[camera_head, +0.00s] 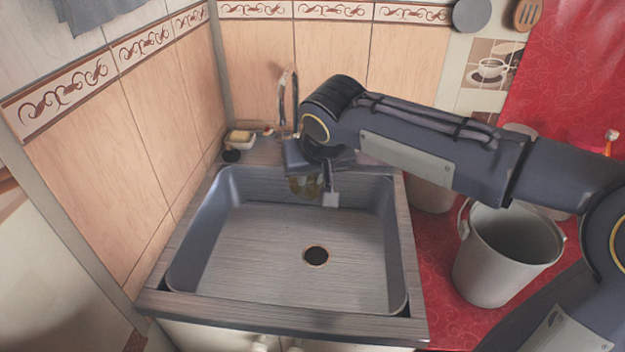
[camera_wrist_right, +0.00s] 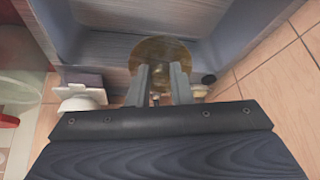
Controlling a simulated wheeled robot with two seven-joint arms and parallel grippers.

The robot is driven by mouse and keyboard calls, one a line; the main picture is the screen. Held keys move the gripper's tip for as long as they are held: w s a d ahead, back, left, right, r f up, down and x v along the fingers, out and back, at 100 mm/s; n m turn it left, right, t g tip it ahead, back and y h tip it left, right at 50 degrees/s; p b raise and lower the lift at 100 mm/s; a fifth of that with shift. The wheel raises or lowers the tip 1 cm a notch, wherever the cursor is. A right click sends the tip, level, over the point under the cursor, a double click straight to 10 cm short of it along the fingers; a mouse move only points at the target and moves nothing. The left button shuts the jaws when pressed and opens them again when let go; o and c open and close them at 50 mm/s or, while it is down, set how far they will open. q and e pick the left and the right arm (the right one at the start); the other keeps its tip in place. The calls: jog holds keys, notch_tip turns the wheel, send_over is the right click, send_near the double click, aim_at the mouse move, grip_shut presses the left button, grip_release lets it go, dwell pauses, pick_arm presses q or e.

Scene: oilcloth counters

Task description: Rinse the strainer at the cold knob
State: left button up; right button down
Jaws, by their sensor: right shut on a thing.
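My right gripper (camera_head: 329,192) reaches over the back of the grey sink basin (camera_head: 200,240), pointing down. It is shut on the strainer (camera_head: 301,187), a golden-brown round piece near the basin's back wall. In the right wrist view, the strainer (camera_wrist_right: 160,52) shows just beyond the fingertips (camera_wrist_right: 160,75). A tall curved tap (camera_head: 288,98) stands behind the basin, partly behind my arm. A dark round knob-like thing (camera_head: 231,155) sits at the back left; I cannot tell whether it is the cold knob. No running water is visible. My left gripper is out of view.
A yellow sponge or soap (camera_head: 241,136) lies at the back left corner. A grey bucket (camera_head: 505,255) stands on the red counter (camera_head: 445,285) right of the sink. The basin floor around the drain (camera_head: 316,255) is clear. Tiled walls close off the left and back.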

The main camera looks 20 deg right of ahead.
jog(key=w, duration=0.3)
jog(key=w+p, duration=0.1)
jog(key=shift+w+d+f, duration=0.15)
jog(key=shift+f, duration=0.25)
jog(key=w+f+p, duration=0.1)
jog(key=w+p, duration=0.2)
jog(key=w, duration=0.5)
jog(key=shift+w+f, duration=0.3)
jog(key=shift+f, duration=0.1)
jog(key=shift+d, duration=0.3)
jog(key=shift+d, duration=0.45)
jog(key=shift+a, duration=0.25)
jog(key=shift+a, duration=0.4)
